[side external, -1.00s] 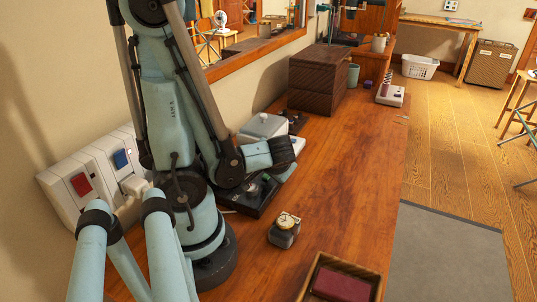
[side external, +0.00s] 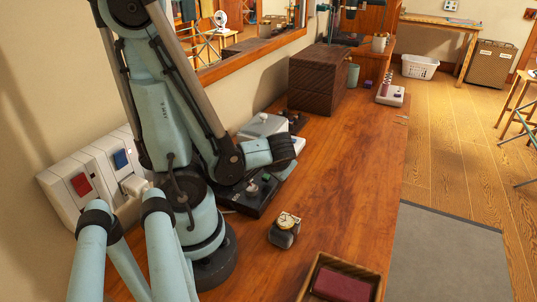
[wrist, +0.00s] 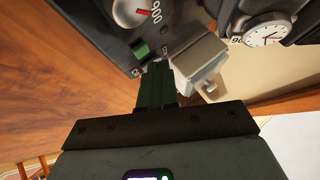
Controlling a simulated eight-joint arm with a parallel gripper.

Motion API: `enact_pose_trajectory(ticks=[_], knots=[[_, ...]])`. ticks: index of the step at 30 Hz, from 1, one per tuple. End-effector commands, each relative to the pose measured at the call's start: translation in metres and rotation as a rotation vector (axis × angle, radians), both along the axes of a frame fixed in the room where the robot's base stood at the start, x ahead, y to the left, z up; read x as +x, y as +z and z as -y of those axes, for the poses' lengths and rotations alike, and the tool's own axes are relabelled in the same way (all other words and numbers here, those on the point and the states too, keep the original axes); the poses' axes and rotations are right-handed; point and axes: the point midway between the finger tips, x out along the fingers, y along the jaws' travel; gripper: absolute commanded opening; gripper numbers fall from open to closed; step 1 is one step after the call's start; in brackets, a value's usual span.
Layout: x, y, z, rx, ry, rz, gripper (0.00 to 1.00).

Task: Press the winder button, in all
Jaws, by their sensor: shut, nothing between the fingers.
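In the wrist view a dark winder unit (wrist: 100,28) carries a round silver dial with a red mark and a small green button (wrist: 140,50). My gripper (wrist: 158,68) is shut and empty, its green fingertips close beside the green button. I cannot tell whether they touch it. A pale grey block (wrist: 200,62) lies just right of the fingertips. A watch with a white face (wrist: 264,36) shows at upper right. In the side view the black unit (side external: 246,203) stands on the wooden counter below my wrist; my fingers are not clearly visible there.
A wall panel with red and blue switches (side external: 90,180) is at left. The counter's right middle (side external: 350,170) is clear.

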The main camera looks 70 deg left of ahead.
Motion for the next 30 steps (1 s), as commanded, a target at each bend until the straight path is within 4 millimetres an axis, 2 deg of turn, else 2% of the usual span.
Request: enact_pose_trajectory(ticks=[5,24,30], knots=[[0.0,0.004,0.0,0.0,0.0,0.0,0.0],[0.0,0.046,0.0,0.0,0.0,0.0,0.0],[0.0,0.05,0.0,0.0,0.0,0.0,0.0]])
